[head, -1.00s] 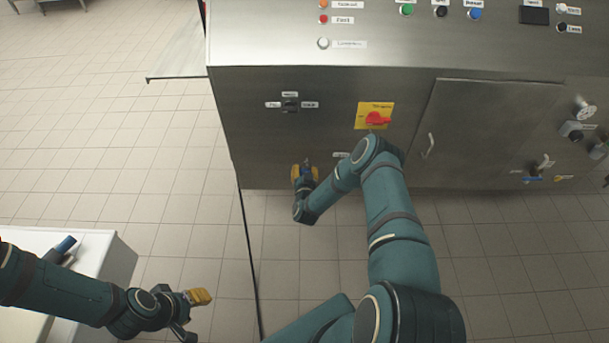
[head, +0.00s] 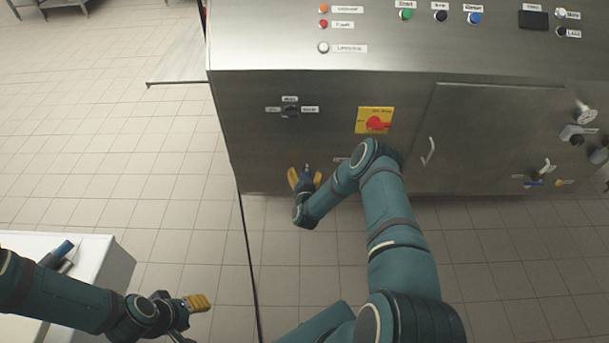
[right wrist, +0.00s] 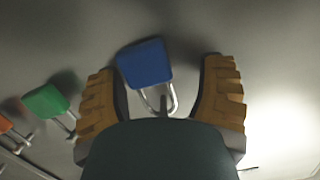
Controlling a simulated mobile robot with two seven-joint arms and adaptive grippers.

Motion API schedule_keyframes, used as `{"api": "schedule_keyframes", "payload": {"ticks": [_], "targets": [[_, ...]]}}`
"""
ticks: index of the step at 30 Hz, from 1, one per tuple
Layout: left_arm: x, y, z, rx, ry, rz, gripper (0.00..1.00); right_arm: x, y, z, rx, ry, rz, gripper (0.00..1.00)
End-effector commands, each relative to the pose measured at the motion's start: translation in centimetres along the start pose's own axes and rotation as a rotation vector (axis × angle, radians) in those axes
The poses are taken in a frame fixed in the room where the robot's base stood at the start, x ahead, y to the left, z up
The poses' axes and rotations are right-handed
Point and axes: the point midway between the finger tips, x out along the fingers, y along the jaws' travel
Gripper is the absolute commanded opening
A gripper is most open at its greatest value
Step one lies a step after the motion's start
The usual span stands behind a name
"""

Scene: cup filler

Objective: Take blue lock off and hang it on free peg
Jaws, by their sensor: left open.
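In the right wrist view a blue lock (right wrist: 145,62) hangs by its metal shackle at a short peg (right wrist: 163,103) on the grey panel. My right gripper (right wrist: 165,95) is open, with one yellow finger on each side of the blue lock. Gaps show between the lock and both fingers. In the head view my right gripper (head: 305,179) is low at the cabinet front, and the locks cannot be made out there. My left gripper (head: 196,306) is open beside the white table. I cannot make out a free peg for certain.
In the right wrist view a green lock (right wrist: 45,101) and an orange-red one (right wrist: 6,125) hang left of the blue lock. A white table (head: 118,268) stands at lower left.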

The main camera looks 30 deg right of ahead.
Motion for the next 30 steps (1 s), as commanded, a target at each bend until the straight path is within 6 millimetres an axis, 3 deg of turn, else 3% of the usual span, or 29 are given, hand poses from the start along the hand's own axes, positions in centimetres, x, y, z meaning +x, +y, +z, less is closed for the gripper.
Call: {"api": "schedule_keyframes", "payload": {"ticks": [10, 14, 30], "targets": [[0.0, 0.0, 0.0, 0.000, 0.000, 0.000, 0.47, -0.2, 0.0, 0.1, 0.000, -0.002, 0.000, 0.71], [0.0, 0.0, 0.0, 0.000, 0.000, 0.000, 0.47, -1.1, 0.0, 0.1, 0.000, -0.003, -0.001, 0.71], [0.0, 0.0, 0.0, 0.000, 0.000, 0.000, 0.47, -10.7, -0.1, 0.1, 0.000, -0.002, -0.002, 0.71]]}}
